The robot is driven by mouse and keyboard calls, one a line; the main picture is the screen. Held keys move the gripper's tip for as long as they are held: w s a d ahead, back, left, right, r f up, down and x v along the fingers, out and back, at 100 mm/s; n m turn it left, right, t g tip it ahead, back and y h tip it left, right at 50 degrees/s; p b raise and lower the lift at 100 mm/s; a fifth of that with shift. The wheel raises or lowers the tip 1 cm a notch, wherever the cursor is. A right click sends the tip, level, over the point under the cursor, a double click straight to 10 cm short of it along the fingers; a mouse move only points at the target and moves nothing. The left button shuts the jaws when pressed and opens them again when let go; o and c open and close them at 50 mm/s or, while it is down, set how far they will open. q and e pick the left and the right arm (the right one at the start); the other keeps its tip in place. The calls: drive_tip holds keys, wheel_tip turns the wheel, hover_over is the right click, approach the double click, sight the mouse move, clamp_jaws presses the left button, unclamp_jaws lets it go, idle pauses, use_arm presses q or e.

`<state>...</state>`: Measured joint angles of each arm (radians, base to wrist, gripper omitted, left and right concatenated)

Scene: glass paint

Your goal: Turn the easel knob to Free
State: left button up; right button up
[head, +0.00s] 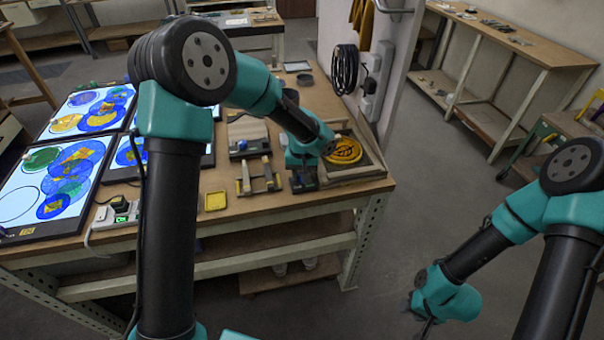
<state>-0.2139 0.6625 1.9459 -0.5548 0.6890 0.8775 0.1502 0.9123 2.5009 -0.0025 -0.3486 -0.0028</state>
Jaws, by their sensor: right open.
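A square wooden frame holding a round yellow glass piece (345,150) is at the right end of the workbench; I cannot tell whether it is the easel. I cannot make out the easel knob or its marking. My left arm reaches over the bench, with its wrist just left of the yellow piece. The jaws of my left gripper (303,180) are too dark and covered to read. My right gripper (424,315) hangs open and apparently empty over the floor, well right of the bench and away from the frame.
Lit panels with blue and yellow glass discs (72,180) cover the left of the workbench (230,232). A post with a black cable coil (345,70) stands behind.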

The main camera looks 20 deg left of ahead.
use_arm(q)
drive_tip(key=m, duration=0.4)
drive_tip(key=shift+m, duration=0.3)
drive_tip(key=m, duration=0.4)
drive_tip(key=shift+m, duration=0.4)
drive_tip(key=o, duration=0.9)
drive_tip(key=shift+o, duration=0.2)
drive_tip(key=shift+r, duration=0.15)
wheel_tip(320, 180, up, 17)
